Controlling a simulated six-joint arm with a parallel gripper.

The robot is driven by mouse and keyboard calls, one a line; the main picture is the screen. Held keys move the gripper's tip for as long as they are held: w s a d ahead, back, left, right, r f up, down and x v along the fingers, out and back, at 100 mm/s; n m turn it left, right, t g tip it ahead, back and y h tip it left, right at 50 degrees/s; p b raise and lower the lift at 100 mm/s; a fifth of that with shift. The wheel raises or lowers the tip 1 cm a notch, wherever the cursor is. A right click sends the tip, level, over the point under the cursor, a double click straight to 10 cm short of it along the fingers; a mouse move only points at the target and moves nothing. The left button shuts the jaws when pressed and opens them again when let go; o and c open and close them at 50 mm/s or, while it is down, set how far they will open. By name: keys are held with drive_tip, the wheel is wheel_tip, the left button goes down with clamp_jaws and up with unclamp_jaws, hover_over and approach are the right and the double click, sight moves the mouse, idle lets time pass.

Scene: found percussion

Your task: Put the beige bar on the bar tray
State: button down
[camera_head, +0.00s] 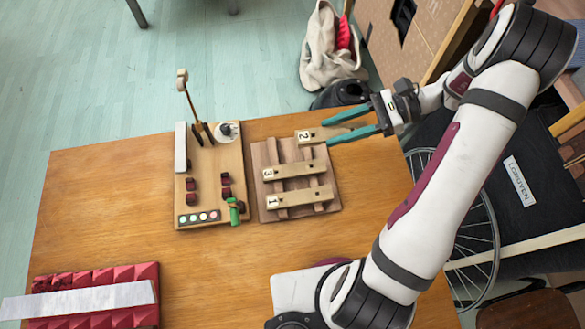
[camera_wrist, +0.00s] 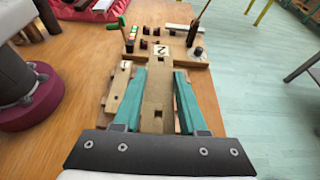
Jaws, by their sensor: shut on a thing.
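The beige bar marked 2 (camera_head: 312,135) is gripped between the teal fingers of my gripper (camera_head: 342,128), which are shut on its right part in the head view. In the wrist view, the bar (camera_wrist: 158,85) runs lengthwise between the fingers (camera_wrist: 158,98). The bar tray (camera_head: 259,158) is a brown board with dark rails. The held bar is over its far end, roughly parallel to the other bars; I cannot tell whether it touches the rails. Bars marked 3 (camera_head: 295,171) and 1 (camera_head: 300,197) lie across the rails.
A wooden board (camera_head: 208,160) with knobs, lights, a green handle and an upright beater stands left of the tray. A red spiky block (camera_head: 140,275) with a pale metal bar (camera_head: 80,300) lies at the table's near left. The table between them is clear.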

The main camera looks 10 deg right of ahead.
drive_tip(key=shift+s+d+f, duration=0.15)
drive_tip(key=shift+d, duration=0.7)
drive_tip(key=w+a+f, duration=0.1)
drive_tip(key=a+f, duration=0.1)
drive_tip(key=a, duration=0.1)
drive_tip(key=w+a+f, duration=0.2)
drive_tip(key=a, duration=0.1)
drive_tip(key=w+a+f, duration=0.1)
drive_tip(key=a+f, duration=0.2)
drive_tip(key=shift+w+a, duration=0.35)
drive_tip(key=shift+a, duration=0.05)
wheel_tip(320, 180, down, 3)
drive_tip(key=shift+a+f, duration=0.1)
drive_tip(key=shift+f, duration=0.4)
drive_tip(key=shift+c, duration=2.3)
unclamp_jaws()
drive_tip(key=shift+f, duration=0.1)
